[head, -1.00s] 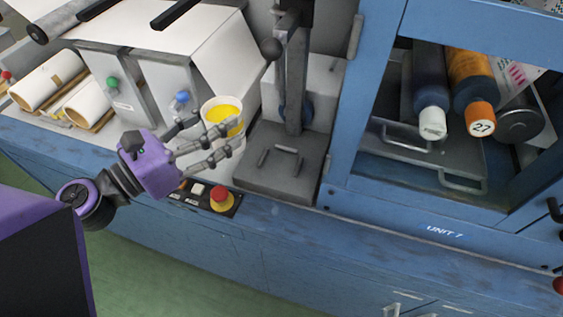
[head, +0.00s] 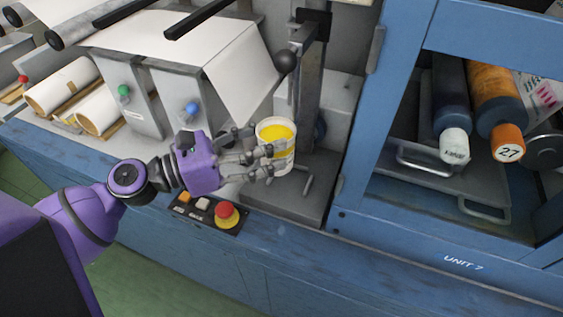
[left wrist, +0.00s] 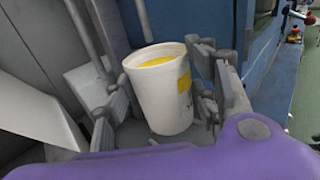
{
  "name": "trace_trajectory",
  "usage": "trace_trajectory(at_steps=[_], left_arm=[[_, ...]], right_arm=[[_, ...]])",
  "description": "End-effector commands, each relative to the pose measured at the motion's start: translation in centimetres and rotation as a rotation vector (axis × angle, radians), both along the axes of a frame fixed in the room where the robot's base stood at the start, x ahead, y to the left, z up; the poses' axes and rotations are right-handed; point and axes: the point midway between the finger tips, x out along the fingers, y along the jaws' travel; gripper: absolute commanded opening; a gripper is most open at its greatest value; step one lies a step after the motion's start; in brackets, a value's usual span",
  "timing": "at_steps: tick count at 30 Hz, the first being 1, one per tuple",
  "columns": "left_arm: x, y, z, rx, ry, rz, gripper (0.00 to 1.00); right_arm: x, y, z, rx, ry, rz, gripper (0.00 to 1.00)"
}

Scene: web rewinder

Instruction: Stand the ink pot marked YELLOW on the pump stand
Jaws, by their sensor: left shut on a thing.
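The white ink pot (head: 288,158), with yellow ink inside, is held upright or slightly tilted between the fingers of my left gripper (head: 262,158). In the left wrist view the pot (left wrist: 160,95) shows a yellow patch on its side, with lettering too small to read. My left gripper (left wrist: 165,98) is shut on it, fingers on both sides. The grey pump stand (head: 298,207) lies under the pot, with low raised bars on its plate. I cannot tell whether the pot's base touches the plate. My right gripper is not in view.
A grey upright post (head: 308,95) with a black ball knob (head: 286,61) rises right behind the pot. A red stop button (head: 227,212) sits in front-left of the stand. The blue cabinet frame (head: 357,140) stands to the right, with bottles inside.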

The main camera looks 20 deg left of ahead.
Motion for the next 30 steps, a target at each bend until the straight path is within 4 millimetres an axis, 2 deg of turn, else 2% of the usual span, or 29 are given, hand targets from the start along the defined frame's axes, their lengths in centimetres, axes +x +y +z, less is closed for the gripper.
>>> trace_trajectory(at_steps=[1,3,12,15,18,30], left_arm=[[0.6,-0.6,-1.1,-0.004,0.003,0.001,0.09],[1.2,-1.2,-2.1,-0.005,0.002,0.001,0.09],[2.5,-2.6,-4.5,-0.002,0.001,0.001,0.09],[2.5,-2.6,-6.3,-0.005,0.007,0.003,0.09],[2.5,-2.5,-7.3,-0.003,0.005,0.003,0.09],[2.5,-2.6,-7.8,-0.002,0.002,0.001,0.09]], right_arm=[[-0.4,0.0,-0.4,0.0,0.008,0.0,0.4],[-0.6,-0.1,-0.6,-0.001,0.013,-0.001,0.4],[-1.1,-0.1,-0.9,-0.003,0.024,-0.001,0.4],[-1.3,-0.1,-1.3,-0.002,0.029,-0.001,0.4],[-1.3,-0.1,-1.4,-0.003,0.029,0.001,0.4],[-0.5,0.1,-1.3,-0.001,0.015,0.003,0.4]])
